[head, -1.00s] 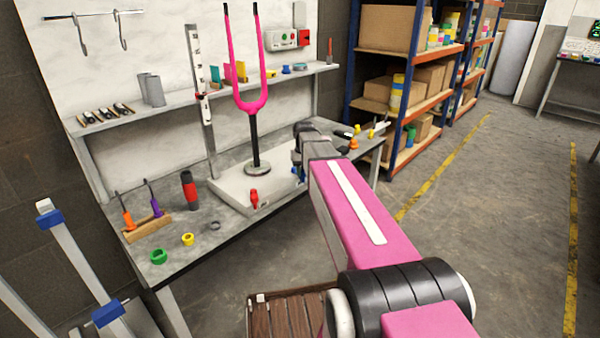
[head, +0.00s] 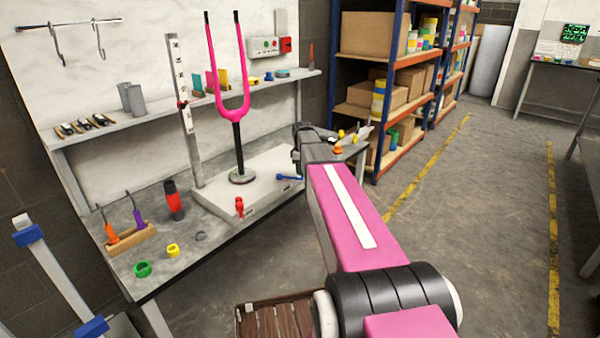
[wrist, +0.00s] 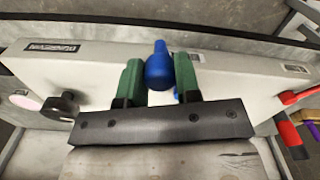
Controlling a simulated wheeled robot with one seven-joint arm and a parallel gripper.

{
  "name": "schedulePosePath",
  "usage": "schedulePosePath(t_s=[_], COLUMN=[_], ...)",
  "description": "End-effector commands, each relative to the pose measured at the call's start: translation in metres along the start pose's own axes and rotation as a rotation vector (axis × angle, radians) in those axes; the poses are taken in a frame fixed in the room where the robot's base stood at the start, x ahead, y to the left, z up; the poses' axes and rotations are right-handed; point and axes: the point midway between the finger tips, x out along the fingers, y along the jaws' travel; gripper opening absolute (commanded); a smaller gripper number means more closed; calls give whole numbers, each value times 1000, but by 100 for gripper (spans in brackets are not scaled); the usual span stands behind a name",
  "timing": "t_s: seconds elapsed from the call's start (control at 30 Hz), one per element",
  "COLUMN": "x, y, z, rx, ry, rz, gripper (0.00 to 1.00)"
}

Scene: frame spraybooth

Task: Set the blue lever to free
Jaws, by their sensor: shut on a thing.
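The blue lever (head: 289,178) is on the front of the white fixture base (head: 262,172), beside the end of my arm. In the head view it lies roughly sideways, pointing left. In the wrist view the blue lever (wrist: 159,70) sits between the two green fingers of my gripper (wrist: 159,78), which is shut on it. The head view hides the fingers behind my arm. A dark label (wrist: 52,47) and a smaller one (wrist: 295,69) are on the base; I cannot read them.
A red lever (head: 239,206) is on the same base's front, to the left. A pink fork on a black post (head: 230,100) rises from the base. A black and red bottle-like tool (head: 173,200) and coloured rings are on the bench left. Open floor lies right.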

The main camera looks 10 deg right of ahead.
Motion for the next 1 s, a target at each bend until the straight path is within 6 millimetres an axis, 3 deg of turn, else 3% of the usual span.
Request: schedulePosePath(t_s=[0.33,0.87,0.9,0.97,1.0], x=[-1,-1,-1,-1,-1], y=[16,18,19,19,18], z=[-4,-5,-5,-5,-5], rx=[-141,-168,-167,-167,-167], ry=[1,1,1,2,1], rz=[2,4,4,4,4], gripper=[0,0,34,54,57])
